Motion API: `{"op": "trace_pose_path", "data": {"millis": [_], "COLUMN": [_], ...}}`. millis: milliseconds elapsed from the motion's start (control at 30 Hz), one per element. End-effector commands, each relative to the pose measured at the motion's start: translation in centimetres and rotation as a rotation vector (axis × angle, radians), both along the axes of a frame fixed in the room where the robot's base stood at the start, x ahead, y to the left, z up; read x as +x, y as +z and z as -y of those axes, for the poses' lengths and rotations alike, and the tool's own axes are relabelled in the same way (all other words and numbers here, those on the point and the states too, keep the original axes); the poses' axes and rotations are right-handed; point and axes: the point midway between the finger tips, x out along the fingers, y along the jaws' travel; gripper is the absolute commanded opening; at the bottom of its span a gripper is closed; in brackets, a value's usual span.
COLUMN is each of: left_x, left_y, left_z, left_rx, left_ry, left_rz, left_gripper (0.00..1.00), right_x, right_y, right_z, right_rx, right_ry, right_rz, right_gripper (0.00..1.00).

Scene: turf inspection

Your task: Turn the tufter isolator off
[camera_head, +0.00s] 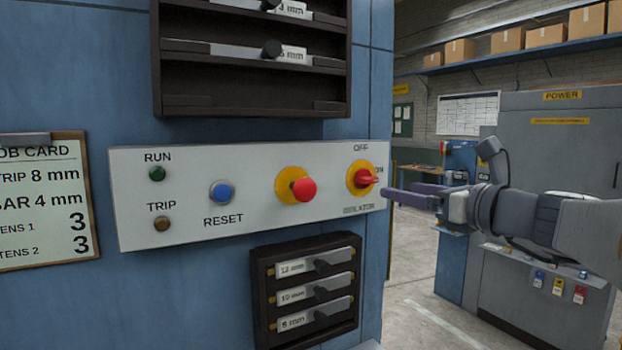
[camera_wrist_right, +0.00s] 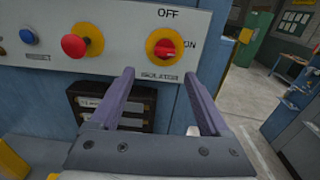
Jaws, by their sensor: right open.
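The isolator (camera_head: 362,178) is a red rotary handle on a yellow disc at the right end of a pale control panel (camera_head: 240,222). OFF is printed above it and ON to its right. Its handle lies about level, pointing right towards ON. It also shows in the right wrist view (camera_wrist_right: 165,48), ahead of the fingertips. My right gripper (camera_head: 400,194) is open and empty, just right of and slightly below the isolator, apart from it. In the wrist view its two purple fingers (camera_wrist_right: 158,74) spread below the dial. My left gripper is not in view.
A red push button (camera_head: 303,189) on yellow, a blue RESET button (camera_head: 222,193) and RUN and TRIP lamps share the panel. Racks of labelled bars sit above and below (camera_head: 306,290). A job card (camera_head: 42,200) hangs left. A grey POWER cabinet (camera_head: 560,150) stands behind my right arm.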

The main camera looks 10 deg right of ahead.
Motion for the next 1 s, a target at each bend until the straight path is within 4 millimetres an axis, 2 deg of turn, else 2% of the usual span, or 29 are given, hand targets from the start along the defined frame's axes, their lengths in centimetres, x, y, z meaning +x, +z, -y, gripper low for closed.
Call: {"op": "trace_pose_path", "data": {"millis": [133,600,767,1000], "left_x": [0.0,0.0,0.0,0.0], "left_y": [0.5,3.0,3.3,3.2], "left_z": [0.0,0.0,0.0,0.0], "left_rx": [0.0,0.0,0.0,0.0], "left_ry": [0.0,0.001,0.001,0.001], "left_rz": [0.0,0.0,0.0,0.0], "left_gripper": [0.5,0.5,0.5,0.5], "right_x": [1.0,8.5,9.6,9.7], "right_y": [0.9,0.8,0.7,0.6], "right_z": [0.5,-2.4,-2.7,-2.8], "right_rx": [0.036,0.031,0.029,0.028], "right_ry": [-0.019,-0.018,-0.02,-0.02], "right_rz": [0.011,0.008,0.01,0.01], "right_gripper": [0.8,0.8,0.8,0.8]}}
